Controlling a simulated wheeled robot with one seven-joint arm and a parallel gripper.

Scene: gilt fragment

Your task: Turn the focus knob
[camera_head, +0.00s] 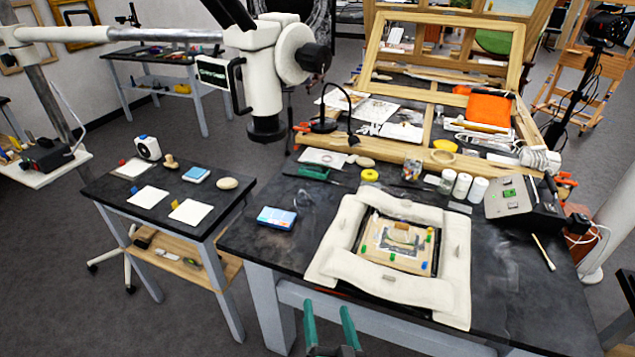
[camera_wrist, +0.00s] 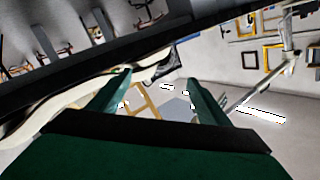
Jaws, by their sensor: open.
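A white stereo microscope (camera_head: 255,80) hangs from a horizontal boom arm in the upper middle of the head view. Its black focus knob (camera_head: 314,58) sticks out to the right of a round white housing. My gripper (camera_head: 330,326) shows at the bottom edge of the head view, its two green fingers apart with nothing between them. It is in front of the worktable, well below the knob and apart from it. In the wrist view my gripper (camera_wrist: 160,88) is also open and empty. I cannot make out the knob in that view.
The dark worktable (camera_head: 340,285) holds a white padded frame (camera_head: 455,270) around a gilt fragment. Jars, a spool and a wooden easel frame (camera_head: 515,50) are behind. The boom (camera_head: 130,34) crosses upper left.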

